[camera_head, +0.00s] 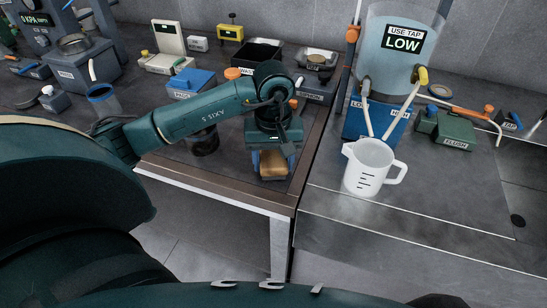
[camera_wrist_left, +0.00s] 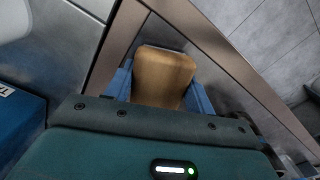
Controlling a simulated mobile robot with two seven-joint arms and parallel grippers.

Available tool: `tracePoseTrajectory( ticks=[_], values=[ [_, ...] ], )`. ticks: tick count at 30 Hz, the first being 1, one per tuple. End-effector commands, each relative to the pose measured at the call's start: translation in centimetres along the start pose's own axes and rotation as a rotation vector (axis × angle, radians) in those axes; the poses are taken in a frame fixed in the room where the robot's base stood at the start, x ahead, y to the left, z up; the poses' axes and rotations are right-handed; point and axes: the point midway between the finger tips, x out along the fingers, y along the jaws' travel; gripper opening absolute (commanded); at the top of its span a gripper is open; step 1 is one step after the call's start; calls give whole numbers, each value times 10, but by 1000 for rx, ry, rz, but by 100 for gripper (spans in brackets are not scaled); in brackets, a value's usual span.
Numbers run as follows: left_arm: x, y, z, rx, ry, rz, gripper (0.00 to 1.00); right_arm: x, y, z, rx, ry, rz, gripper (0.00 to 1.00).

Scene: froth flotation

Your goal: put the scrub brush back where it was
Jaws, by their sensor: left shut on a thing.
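My left gripper (camera_head: 272,164) is shut on the scrub brush (camera_head: 272,164), whose tan, block-shaped part shows between the blue fingers. It is near the front right corner of the dark left table (camera_head: 230,185). In the left wrist view the tan brush (camera_wrist_left: 163,75) fills the space between the two blue fingers of my left gripper (camera_wrist_left: 160,90). The rest of the brush is hidden by the gripper. I cannot tell whether the brush touches the table. My right gripper does not show.
A white measuring jug (camera_head: 368,168) stands right of the gripper on the grey counter (camera_head: 430,195). Behind it is a clear tank marked LOW (camera_head: 395,60) with hoses. A dark round container (camera_head: 205,141) stands left of the gripper. A black tray (camera_head: 258,52) and small boxes are at the back.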

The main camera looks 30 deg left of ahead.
Motion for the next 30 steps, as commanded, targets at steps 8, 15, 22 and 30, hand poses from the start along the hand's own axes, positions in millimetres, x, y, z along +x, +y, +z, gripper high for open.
tracePoseTrajectory(
  ticks=[8,15,22,30],
  values=[
    [2,0,0,1,1,1,33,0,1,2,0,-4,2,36],
    [4,0,0,1,1,1,64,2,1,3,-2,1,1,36],
    [4,0,0,1,1,1,76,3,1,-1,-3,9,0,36],
    [-2,0,0,1,1,2,76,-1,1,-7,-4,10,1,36]
  ],
)
